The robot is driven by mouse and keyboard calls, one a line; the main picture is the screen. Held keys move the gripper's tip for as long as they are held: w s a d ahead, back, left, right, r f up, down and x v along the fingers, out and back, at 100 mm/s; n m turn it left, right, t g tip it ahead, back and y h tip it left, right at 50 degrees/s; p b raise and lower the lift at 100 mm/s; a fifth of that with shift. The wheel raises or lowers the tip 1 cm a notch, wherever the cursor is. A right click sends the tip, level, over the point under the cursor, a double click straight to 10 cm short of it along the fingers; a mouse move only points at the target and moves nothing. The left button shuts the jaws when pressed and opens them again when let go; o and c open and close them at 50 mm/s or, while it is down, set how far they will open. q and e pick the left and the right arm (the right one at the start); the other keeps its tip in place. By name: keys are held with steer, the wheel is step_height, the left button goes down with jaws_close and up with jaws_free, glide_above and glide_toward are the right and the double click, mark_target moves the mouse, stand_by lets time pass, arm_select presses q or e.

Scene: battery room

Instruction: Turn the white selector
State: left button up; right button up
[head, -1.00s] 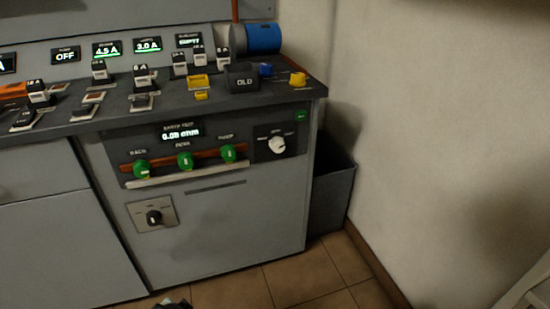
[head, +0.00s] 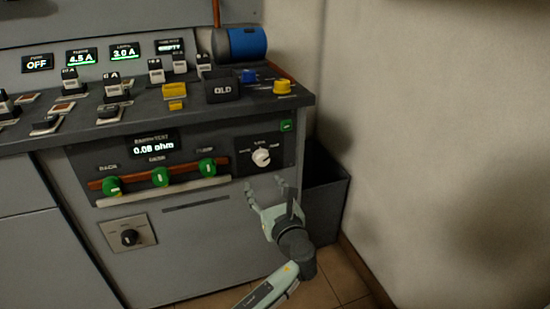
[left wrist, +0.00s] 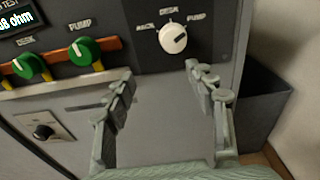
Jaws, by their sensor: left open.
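The white selector (head: 261,157) is a round knob on a black panel at the right of the console front. In the left wrist view the white selector (left wrist: 173,38) shows with a dark mark on its face, under the labels RACK, DESK and PUMP. The mark points to the upper right, toward PUMP. My left gripper (head: 265,184) is open and empty, just below the selector and apart from it. In the left wrist view its fingers (left wrist: 160,80) stand wide apart, with the selector beyond and between them. My right gripper is not in view.
A black selector (head: 129,237) is lower left. A dark bin (head: 325,200) stands right of the console, near the wall (head: 440,150). The counter edge overhangs above.

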mark_target(263, 161)
arm_select(q)
steer(key=shift+m+t, duration=0.4)
steer(key=shift+m, duration=0.3)
steer(key=w, duration=0.2)
steer(key=w+r, duration=0.1)
steer(key=w, duration=0.4)
steer(key=shift+d+r+b, duration=0.15)
steer(key=shift+r+b, duration=0.1)
steer(key=shift+b, duration=0.1)
steer(key=shift+w, duration=0.4)
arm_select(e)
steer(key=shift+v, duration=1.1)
arm_select(q)
steer(key=shift+c, duration=0.6)
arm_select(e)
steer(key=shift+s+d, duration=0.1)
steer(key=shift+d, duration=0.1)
arm_select(q)
steer(key=c, duration=1)
steer(key=shift+c, duration=0.2)
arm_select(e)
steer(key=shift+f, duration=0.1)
